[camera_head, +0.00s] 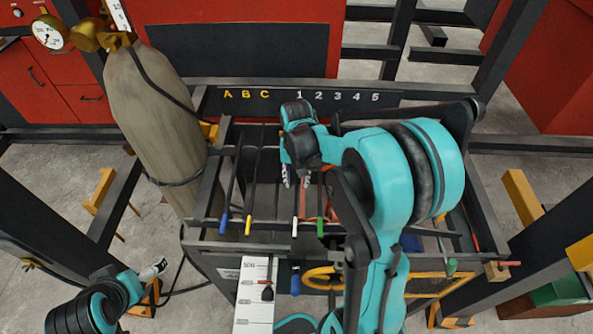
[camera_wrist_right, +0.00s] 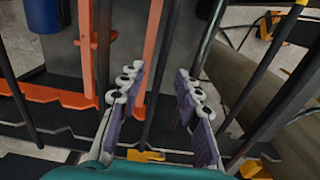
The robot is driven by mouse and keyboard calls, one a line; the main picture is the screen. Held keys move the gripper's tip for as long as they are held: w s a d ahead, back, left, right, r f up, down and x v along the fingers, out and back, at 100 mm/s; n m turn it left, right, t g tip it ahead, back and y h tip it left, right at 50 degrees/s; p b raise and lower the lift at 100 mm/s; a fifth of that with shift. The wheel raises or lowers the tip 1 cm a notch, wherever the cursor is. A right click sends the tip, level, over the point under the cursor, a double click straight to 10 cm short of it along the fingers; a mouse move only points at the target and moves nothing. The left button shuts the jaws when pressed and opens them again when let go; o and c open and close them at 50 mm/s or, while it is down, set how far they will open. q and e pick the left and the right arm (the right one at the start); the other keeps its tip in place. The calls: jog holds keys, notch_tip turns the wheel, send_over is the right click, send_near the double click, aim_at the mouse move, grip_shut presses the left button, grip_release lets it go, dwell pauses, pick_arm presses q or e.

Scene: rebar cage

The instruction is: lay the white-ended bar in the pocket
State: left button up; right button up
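The white-ended bar (camera_head: 295,228) lies in the dark steel frame in the head view, its white tip toward me on the near rail; its far part is hidden under my right gripper. My right gripper (camera_head: 295,178) points down over that bar's line. In the right wrist view my right gripper (camera_wrist_right: 158,95) has its fingers apart, with a dark bar (camera_wrist_right: 166,70) showing between or beyond them; I cannot tell whether this is the white-ended one. My left gripper (camera_head: 155,268) is low at the left, away from the frame. I cannot make out which opening is the pocket.
A blue-ended bar (camera_head: 223,224), yellow-ended bar (camera_head: 248,226) and green-ended bar (camera_head: 320,228) lie alongside. The far rail (camera_head: 285,97) is marked A to C and 1 to 5. A gas cylinder (camera_head: 160,115) stands close at the left. My right arm hides the frame's right part.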

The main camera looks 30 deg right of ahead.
notch_tip(320, 180, up, 11)
jog(key=shift+r, duration=0.2)
dwell(0.5)
jog(key=s+a+f+n+t+b, duration=0.6)
jog(key=s+a+f+t, duration=0.1)
jog(key=s+a, duration=0.3)
jog(key=shift+s+a+f, duration=0.15)
jog(key=shift+s, duration=0.5)
